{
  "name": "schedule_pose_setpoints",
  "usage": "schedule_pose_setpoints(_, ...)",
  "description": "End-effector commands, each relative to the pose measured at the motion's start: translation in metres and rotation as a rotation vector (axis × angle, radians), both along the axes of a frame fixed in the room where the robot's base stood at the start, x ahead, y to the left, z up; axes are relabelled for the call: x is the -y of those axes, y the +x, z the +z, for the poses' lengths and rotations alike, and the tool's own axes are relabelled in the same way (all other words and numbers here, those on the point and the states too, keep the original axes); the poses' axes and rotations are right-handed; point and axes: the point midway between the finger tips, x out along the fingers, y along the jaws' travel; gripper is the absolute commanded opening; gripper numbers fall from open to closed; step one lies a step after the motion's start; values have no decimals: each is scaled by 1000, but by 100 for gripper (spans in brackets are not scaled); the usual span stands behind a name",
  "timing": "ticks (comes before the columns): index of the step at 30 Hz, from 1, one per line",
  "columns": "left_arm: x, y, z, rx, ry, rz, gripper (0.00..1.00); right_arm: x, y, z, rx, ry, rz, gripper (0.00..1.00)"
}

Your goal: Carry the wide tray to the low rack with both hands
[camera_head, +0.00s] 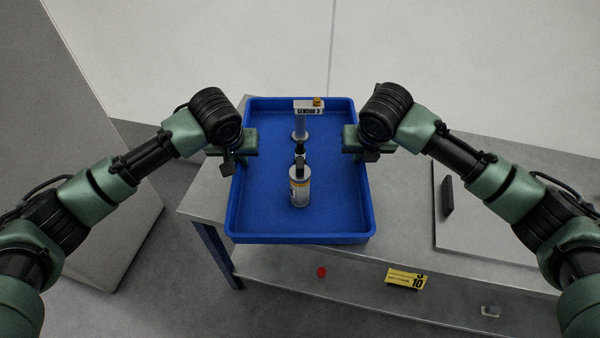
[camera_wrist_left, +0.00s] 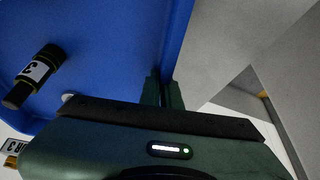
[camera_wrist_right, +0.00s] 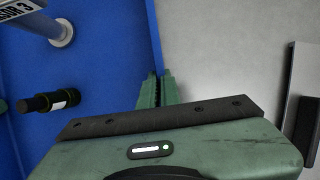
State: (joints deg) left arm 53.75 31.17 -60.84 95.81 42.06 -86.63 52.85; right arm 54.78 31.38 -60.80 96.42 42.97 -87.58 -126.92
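The wide blue tray (camera_head: 300,238) is in the middle of the head view, over a grey metal bench. I cannot tell whether it touches the top. In it stand a post labelled SENSOR 3 (camera_head: 309,111) and a white-and-dark canister (camera_head: 300,188). My left gripper (camera_head: 240,150) is shut on the tray's left wall; its fingers (camera_wrist_left: 163,92) straddle that wall in the left wrist view. My right gripper (camera_head: 352,147) is shut on the right wall, and its fingers (camera_wrist_right: 155,90) straddle it in the right wrist view. I cannot tell which surface is the low rack.
The grey bench (camera_head: 405,190) has a lower ledge (camera_head: 350,285) with a yellow tag marked 10 (camera_head: 406,279) and a red disc (camera_head: 321,272). A flat grey panel with a dark handle (camera_head: 447,196) lies at right. A tall grey cabinet (camera_head: 70,130) stands at left; open floor lies between.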

Motion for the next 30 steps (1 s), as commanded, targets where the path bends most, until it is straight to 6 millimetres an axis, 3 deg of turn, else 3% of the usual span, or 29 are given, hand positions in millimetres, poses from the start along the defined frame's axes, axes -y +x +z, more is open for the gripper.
schedule_pose_setpoints(4, 1, 1, -11, 3, -2, -1, 0, 0, 1, -11, 3, 2, 1, 0)
schedule_pose_setpoints(6, 0, 0, -8, 1, -1, 0, 23, 0, 0, -8, 0, 1, 0, 23)
schedule_pose_setpoints(7, 0, 0, -8, 0, -1, 0, 25, 0, 0, -8, 0, 1, 0, 25)
schedule_pose_setpoints(17, 0, -1, -6, 1, -1, 0, 25, 0, 0, -8, 0, 0, 0, 25)
schedule_pose_setpoints(23, 1, -10, 18, 4, -1, -3, 25, 0, 0, -8, 0, 0, 0, 25)
schedule_pose_setpoints(30, 1, -30, 66, 5, -2, -2, 25, 0, 0, -8, 0, 0, 0, 25)
